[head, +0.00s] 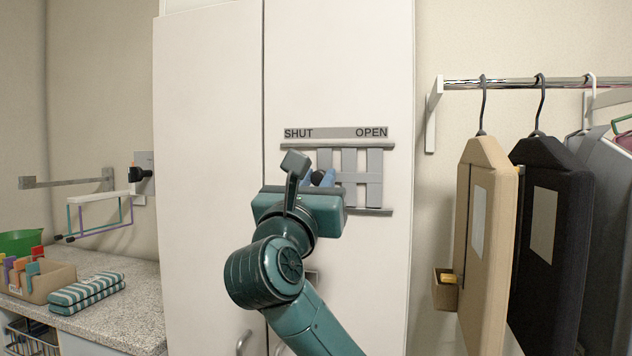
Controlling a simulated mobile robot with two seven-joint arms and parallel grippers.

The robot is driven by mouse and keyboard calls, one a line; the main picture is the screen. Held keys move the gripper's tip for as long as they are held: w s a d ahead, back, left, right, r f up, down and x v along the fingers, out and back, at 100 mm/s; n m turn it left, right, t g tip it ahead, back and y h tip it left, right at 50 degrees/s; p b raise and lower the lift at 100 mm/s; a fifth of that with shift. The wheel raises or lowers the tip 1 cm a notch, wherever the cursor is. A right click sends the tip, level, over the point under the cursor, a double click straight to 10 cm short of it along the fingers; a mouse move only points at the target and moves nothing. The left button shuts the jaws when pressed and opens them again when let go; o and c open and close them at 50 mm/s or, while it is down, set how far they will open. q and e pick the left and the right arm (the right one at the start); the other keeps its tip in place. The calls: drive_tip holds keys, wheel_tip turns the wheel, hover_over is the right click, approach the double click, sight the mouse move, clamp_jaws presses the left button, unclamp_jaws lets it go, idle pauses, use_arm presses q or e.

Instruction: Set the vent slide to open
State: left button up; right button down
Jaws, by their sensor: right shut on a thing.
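The vent slide (374,178) is a grey slatted panel between two horizontal rails on the white cabinet door. A label strip (335,133) above it reads SHUT at the left and OPEN at the right. My right gripper (318,178) is at the left part of the slide, shut on a small dark knob there. My gripper body and wrist hide most of the knob and the lower left of the vent. The visible slats stand from about the middle to the right, under OPEN. My left gripper is not in view.
Hangers with a tan garment (485,210) and a black garment (550,240) hang from a rail (520,83) at the right. At the left, a counter (120,310) holds striped folded cloth (86,292) and a box of pegs (38,280). The door right of the vent is clear.

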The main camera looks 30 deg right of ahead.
drive_tip(key=shift+s+d+p, duration=0.35)
drive_tip(key=shift+s+d, duration=0.1)
drive_tip(key=shift+s, duration=0.1)
drive_tip(key=shift+s+d, duration=0.3)
drive_tip(key=shift+s, duration=0.05)
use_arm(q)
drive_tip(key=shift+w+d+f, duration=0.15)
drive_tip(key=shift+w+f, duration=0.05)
use_arm(e)
drive_tip(key=c, duration=1.2)
unclamp_jaws()
drive_tip(key=shift+d, duration=0.1)
drive_tip(key=shift+c, duration=0.2)
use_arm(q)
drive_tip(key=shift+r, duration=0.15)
use_arm(e)
drive_tip(key=shift+s+a+f, duration=0.2)
drive_tip(key=shift+a, duration=0.05)
use_arm(q)
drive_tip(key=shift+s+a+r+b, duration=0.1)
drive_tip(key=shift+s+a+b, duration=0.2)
drive_tip(key=shift+b, duration=0.3)
use_arm(e)
drive_tip(key=v, duration=1.2)
drive_tip(key=shift+s+a, duration=0.2)
drive_tip(key=shift+a, duration=0.05)
